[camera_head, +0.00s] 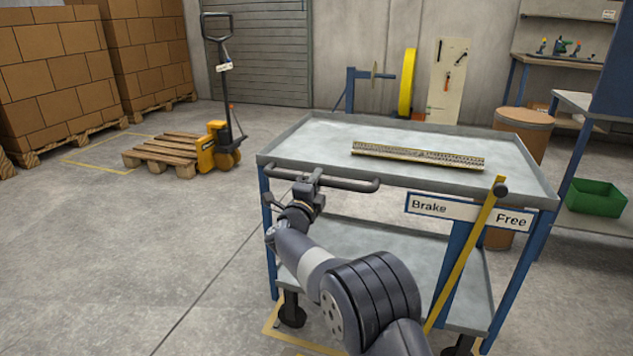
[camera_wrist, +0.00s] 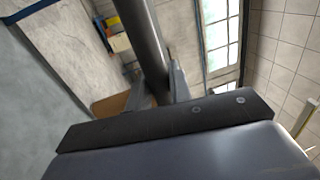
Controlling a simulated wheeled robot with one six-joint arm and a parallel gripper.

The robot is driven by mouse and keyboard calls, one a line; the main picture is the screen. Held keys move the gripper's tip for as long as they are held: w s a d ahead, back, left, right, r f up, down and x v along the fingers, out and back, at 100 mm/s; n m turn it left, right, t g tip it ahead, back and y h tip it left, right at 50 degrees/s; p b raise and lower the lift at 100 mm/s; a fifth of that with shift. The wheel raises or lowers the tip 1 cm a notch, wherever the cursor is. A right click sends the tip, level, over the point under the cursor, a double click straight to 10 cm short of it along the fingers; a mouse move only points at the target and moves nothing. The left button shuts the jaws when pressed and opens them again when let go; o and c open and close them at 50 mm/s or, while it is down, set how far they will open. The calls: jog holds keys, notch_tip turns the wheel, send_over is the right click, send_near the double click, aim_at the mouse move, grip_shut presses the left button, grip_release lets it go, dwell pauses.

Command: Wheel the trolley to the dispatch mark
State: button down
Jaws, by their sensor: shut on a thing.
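The trolley (camera_head: 300,143) is a blue-framed cart with grey trays, standing in front of me. Its grey push handle (camera_head: 345,183) sticks out at the near left side. My gripper (camera_head: 309,185) is shut on this handle. In the wrist view, the handle bar (camera_wrist: 143,35) runs between my gripper's fingers (camera_wrist: 160,92). A yellow brake lever (camera_head: 462,255) leans right, its dark knob near the "Free" label (camera_head: 511,220) and away from the "Brake" label (camera_head: 429,207). A yellow floor outline (camera_head: 272,325) shows under the trolley. No mark labelled dispatch is readable.
A patterned strip (camera_head: 418,157) lies on the top tray. A yellow pallet jack (camera_head: 215,147) and wooden pallet (camera_head: 165,150) stand at left, near another yellow floor outline (camera_head: 90,164). Stacked boxes (camera_head: 50,75) line the left wall. A green bin (camera_head: 597,197) sits right.

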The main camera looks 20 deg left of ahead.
jog(key=c, duration=1.3)
grip_release()
jog(key=shift+a, duration=0.2)
jog(key=s, duration=0.3)
jog(key=s+f+p, duration=0.1)
jog(key=s, duration=0.3)
jog(key=s+f, duration=0.1)
jog(key=s, duration=0.2)
jog(key=shift+s+p, duration=0.25)
jog(key=shift+p, duration=0.15)
jog(key=w, duration=0.3)
jog(key=w+r+b, duration=0.1)
jog(key=w, duration=0.3)
jog(key=w+r+b, duration=0.1)
jog(key=w, duration=0.2)
jog(key=shift+w, duration=0.25)
jog(key=shift+d, duration=0.3)
